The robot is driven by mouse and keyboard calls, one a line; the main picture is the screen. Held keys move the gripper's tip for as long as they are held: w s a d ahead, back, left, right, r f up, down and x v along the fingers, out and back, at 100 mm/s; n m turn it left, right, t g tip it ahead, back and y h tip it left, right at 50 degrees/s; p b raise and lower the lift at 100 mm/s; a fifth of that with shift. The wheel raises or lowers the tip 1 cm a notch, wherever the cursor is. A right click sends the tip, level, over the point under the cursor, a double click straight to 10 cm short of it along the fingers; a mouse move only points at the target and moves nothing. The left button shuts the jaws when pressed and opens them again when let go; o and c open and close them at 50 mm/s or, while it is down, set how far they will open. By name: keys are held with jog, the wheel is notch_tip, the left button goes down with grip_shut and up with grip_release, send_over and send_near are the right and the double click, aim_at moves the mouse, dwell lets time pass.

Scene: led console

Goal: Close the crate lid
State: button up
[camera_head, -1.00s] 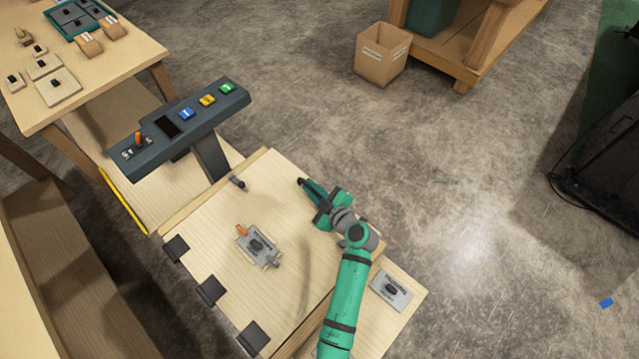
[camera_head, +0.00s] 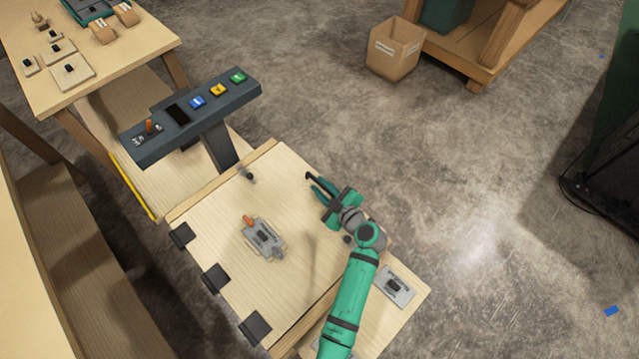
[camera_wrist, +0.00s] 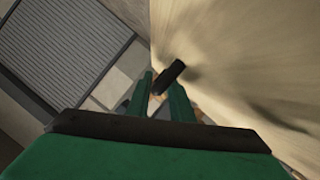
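The crate lid (camera_head: 210,243) is a pale wooden panel with black hinges (camera_head: 214,278) along its left edge. It looks flat in the head view, but I cannot tell whether it is fully down. A grey latch-like fitting (camera_head: 262,238) with an orange tab sits on it. My gripper (camera_head: 316,184) is beyond the panel's upper right edge, with its fingers apart. In the wrist view my gripper (camera_wrist: 160,88) shows a gap between two green fingers, with a black piece (camera_wrist: 170,74) at their tips. A pale wooden surface fills the right side there. Contact is unclear.
A dark console (camera_head: 190,115) with coloured buttons stands above the panel. A grey plate with a dark knob (camera_head: 395,286) lies at lower right. A workbench (camera_head: 120,60) is at upper left. A cardboard box (camera_head: 396,48) stands on the open floor.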

jog(key=v, duration=0.9)
jog(key=shift+d+r, duration=0.15)
